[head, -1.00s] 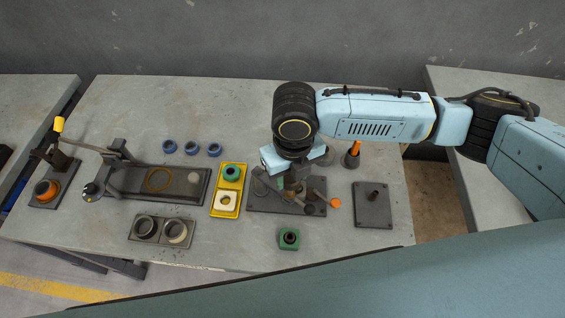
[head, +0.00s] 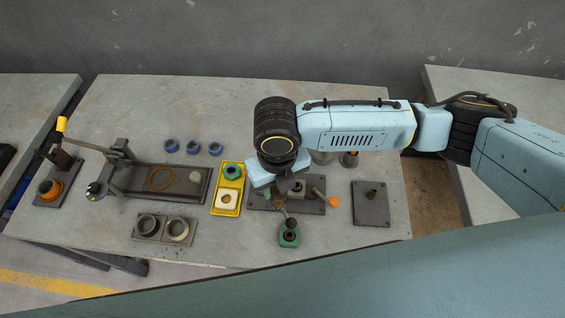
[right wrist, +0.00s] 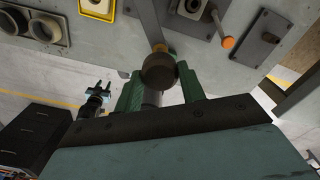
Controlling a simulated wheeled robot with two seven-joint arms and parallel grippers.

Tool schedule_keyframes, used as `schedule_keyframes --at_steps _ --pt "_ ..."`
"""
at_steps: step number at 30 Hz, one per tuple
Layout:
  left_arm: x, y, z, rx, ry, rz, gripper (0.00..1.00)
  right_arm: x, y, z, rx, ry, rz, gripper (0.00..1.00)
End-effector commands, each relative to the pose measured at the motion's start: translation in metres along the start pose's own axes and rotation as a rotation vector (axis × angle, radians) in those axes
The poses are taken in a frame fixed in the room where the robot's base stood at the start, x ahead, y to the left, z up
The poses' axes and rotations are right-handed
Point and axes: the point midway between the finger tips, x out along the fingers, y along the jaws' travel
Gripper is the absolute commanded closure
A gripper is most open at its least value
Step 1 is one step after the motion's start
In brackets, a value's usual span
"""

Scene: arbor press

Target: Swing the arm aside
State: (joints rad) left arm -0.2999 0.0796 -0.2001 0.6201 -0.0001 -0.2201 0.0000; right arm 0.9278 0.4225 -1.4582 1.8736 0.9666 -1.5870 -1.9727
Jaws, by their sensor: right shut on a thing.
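The swing arm is a thin metal bar (head: 281,207) coming off the dark base plate (head: 312,208) toward the front, with a dark round knob (right wrist: 158,68) at its end. In the right wrist view the green fingers of my right gripper (right wrist: 160,88) are around this knob and shut on it. My left gripper is not clearly seen.
A lever with an orange ball (head: 333,201) sticks out right of the plate. A yellow tray (head: 218,208) stands left of it, a dark plate with a post (head: 371,213) right. Blue rings (head: 193,147) lie farther back. Bare table lies at the front right.

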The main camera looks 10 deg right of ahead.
Motion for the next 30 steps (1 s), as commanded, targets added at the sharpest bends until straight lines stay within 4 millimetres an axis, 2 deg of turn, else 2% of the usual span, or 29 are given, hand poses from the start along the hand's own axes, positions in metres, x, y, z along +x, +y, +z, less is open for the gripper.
schedule_keyframes --at_steps 30 --pt "-0.007 0.0 0.0 0.0 -0.001 0.0 0.64 -0.001 0.034 0.003 -0.004 -0.002 0.003 0.73"
